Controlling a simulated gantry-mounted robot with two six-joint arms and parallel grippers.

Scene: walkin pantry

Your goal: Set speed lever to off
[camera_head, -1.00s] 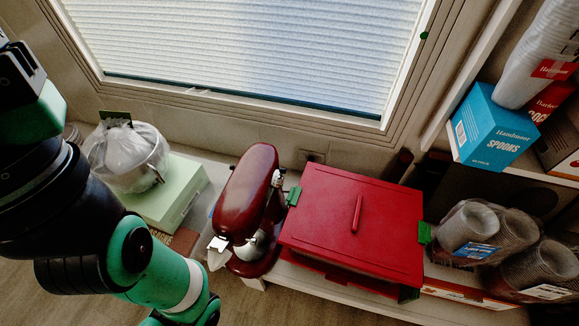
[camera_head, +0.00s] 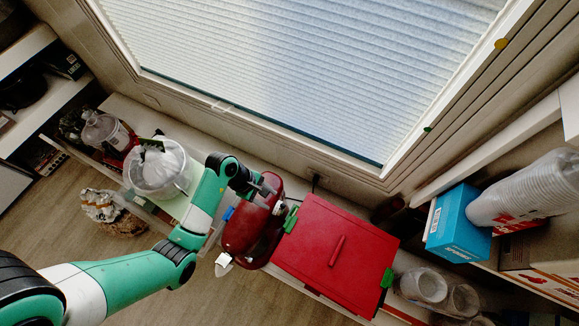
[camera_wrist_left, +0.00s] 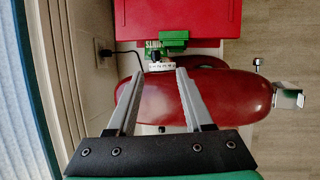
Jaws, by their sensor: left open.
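The dark red stand mixer (camera_head: 248,232) stands on the low shelf beside the red box. In the left wrist view the mixer's red head (camera_wrist_left: 222,96) lies across the picture under my fingers. A small pale dial-like part (camera_wrist_left: 161,66) shows at the mixer's side, close to the box's green clip; I cannot make out the speed lever for certain. My left gripper (camera_head: 270,188) is over the back end of the mixer. In the left wrist view my left gripper (camera_wrist_left: 158,76) is open and empty, its fingers above the mixer head. My right gripper is not in view.
The red box (camera_head: 330,258) with green clips stands right next to the mixer. A bagged pot (camera_head: 158,172) stands to the left on the shelf. A black cord runs to a wall outlet (camera_wrist_left: 103,50). The window and wall lie close behind. A blue box (camera_head: 458,225) is at right.

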